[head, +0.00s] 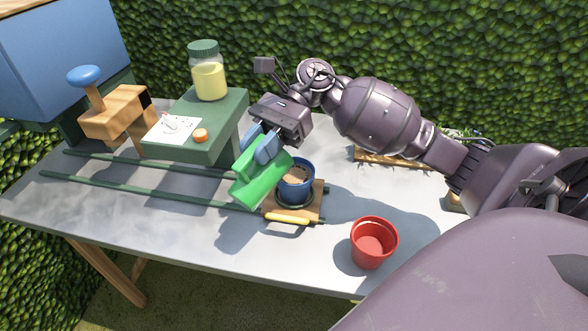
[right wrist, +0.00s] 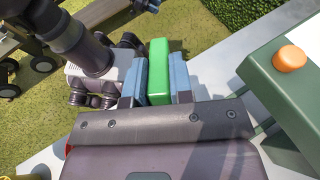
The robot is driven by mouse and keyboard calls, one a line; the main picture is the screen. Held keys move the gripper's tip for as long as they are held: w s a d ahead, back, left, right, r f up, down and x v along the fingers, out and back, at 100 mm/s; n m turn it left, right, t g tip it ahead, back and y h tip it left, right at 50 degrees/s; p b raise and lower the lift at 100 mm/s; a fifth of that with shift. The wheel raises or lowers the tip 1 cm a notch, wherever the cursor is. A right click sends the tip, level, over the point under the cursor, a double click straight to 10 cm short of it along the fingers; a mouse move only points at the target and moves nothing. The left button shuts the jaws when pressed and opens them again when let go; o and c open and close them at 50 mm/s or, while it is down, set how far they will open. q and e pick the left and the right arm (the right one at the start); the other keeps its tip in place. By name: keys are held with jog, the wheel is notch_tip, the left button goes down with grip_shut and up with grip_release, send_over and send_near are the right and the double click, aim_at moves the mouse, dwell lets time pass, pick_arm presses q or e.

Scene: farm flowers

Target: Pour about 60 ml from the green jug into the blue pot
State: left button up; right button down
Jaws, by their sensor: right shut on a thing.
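The green jug (head: 261,181) is held in my right gripper (head: 266,148), which is shut on it. The jug is tilted and close beside the blue pot (head: 297,182), up and to its left in the head view. The blue pot stands upright on a small wooden board and holds brown soil. In the right wrist view the green jug (right wrist: 159,72) shows between the two blue-grey fingers of the right gripper (right wrist: 156,82). The inside of the jug is hidden, and I cannot see any stream of liquid. My left gripper is not in view.
A red pot (head: 373,243) stands right of the blue pot. The wooden board (head: 270,209) has a yellow handle and sits by green rails (head: 150,186). The table's front left is clear.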

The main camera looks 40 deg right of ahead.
jog(key=shift+w+d+r+y+b, duration=0.15)
jog(key=shift+d+y+b, duration=0.15)
jog(key=shift+d, duration=0.25)
jog(key=shift+w+d+r+y+b, duration=0.15)
jog(key=shift+d+y, duration=0.25)
jog(key=shift+d, duration=0.15)
dwell(0.3)
